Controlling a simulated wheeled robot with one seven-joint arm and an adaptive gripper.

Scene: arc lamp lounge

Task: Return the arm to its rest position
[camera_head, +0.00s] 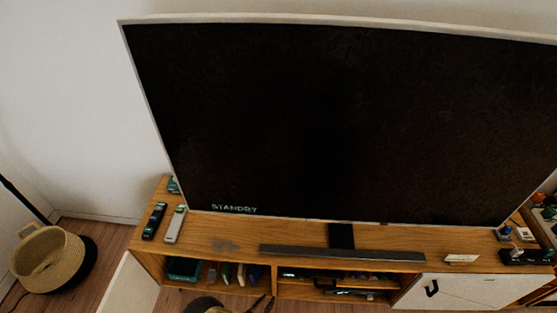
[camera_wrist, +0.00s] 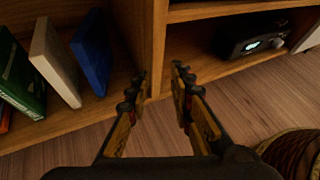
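My gripper (camera_wrist: 159,88) shows in the wrist view with its two fingers apart and nothing between them. It is open, in front of the upright divider (camera_wrist: 155,40) of the wooden TV cabinet, above the wood floor. I cannot tell whether the fingertips touch the divider. In the head view only a small dark part at the bottom edge may be my arm; the gripper's fingers are not clear there.
The cabinet top (camera_head: 232,233) holds two remotes, a soundbar (camera_head: 340,253) and a large TV (camera_head: 330,120) reading STANDBY. Books (camera_wrist: 91,60) and a black device (camera_wrist: 255,38) stand on its shelves. A woven basket (camera_head: 47,258) is at left. A round woven thing (camera_wrist: 295,155) is close at lower right.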

